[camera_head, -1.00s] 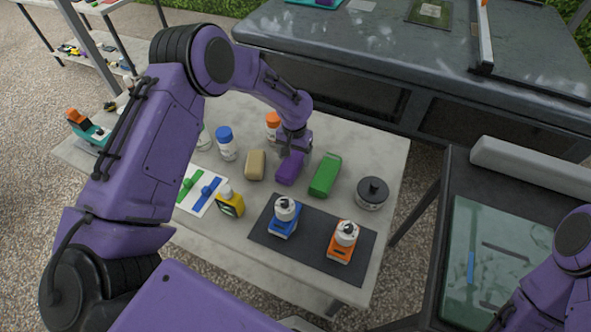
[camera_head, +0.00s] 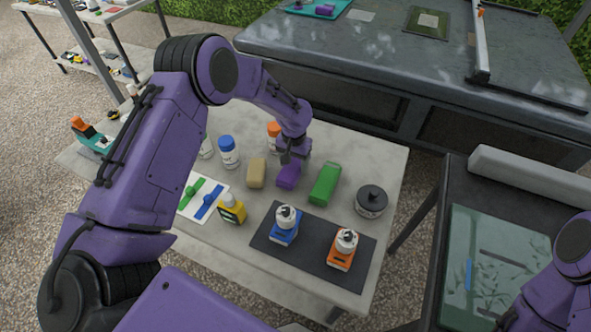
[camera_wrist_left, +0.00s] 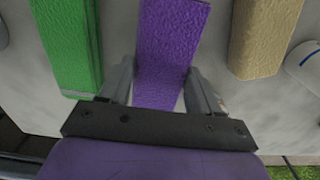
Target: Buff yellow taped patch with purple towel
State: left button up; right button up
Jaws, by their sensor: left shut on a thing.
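The purple towel (camera_head: 289,177) is a folded block on the grey table, between a tan block and a green block. My left gripper (camera_head: 292,157) reaches down onto its far end. In the left wrist view the purple towel (camera_wrist_left: 170,45) lies between the two fingers of my left gripper (camera_wrist_left: 160,78), which is shut on it. It seems still at table level. A small dark green panel with a pale centre (camera_head: 428,21) lies on the dark bench at the back; I cannot tell whether it bears yellow tape. My right gripper is out of view.
The green block (camera_head: 325,184) and tan block (camera_head: 257,173) stand close beside the towel. A glass panel (camera_head: 500,255) lies right.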

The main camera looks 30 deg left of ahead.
aim_at(294, 165)
pick_arm(q)
jog(key=shift+r+p, duration=1.8)
jog(key=shift+r, duration=0.35)
jog(key=shift+f, duration=0.1)
jog(key=shift+o, duration=1.3)
jog(key=shift+c, duration=1.3)
notch_tip(294, 165, up, 8)
jog(key=p, duration=0.6)
jog(key=s+d, duration=0.5)
jog(key=s, duration=0.6)
jog(key=o, duration=0.5)
jog(key=shift+d, duration=0.1)
jog(key=shift+w, duration=0.1)
jog(key=c, duration=0.5)
